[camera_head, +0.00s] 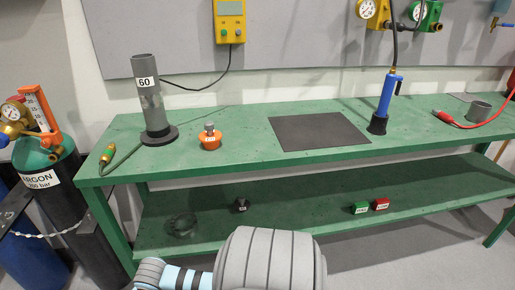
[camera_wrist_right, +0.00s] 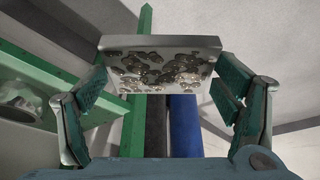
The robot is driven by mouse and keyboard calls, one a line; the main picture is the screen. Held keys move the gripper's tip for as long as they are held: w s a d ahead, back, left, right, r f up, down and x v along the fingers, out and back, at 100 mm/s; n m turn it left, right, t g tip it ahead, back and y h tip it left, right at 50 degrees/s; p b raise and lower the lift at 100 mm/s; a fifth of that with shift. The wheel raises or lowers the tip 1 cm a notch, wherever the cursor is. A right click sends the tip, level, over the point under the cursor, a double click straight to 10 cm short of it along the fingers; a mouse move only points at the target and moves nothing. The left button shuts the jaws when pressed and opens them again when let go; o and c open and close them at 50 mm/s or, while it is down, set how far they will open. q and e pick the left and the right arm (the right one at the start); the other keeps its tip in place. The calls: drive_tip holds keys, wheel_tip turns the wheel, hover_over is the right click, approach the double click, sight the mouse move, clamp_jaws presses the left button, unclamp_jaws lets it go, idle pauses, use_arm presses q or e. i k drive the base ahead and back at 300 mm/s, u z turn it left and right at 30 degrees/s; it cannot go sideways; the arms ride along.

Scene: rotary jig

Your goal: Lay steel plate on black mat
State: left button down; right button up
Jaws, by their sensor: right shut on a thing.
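The black mat (camera_head: 318,131) lies flat and bare on the green bench top, right of the middle. The steel plate (camera_wrist_right: 160,68) shows only in the right wrist view. Its pale edge faces up in that view, and its lower face has dark, blotchy patches. My right gripper (camera_wrist_right: 162,88) is shut on the plate, with a green-padded finger at each side. Neither the plate nor the right gripper's fingers show in the head view, so their distance from the mat cannot be told. My left gripper is not in view.
On the green bench (camera_head: 240,150) stand a grey tube (camera_head: 150,100) marked 60, an orange piece (camera_head: 210,142) and a blue torch (camera_head: 387,98) beside the mat's right edge. Small blocks lie on the lower shelf. Gas cylinders (camera_head: 55,200) stand at the left.

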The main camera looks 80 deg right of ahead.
sight(317, 128)
drive_tip(key=i, duration=0.35)
drive_tip(key=z, duration=0.9)
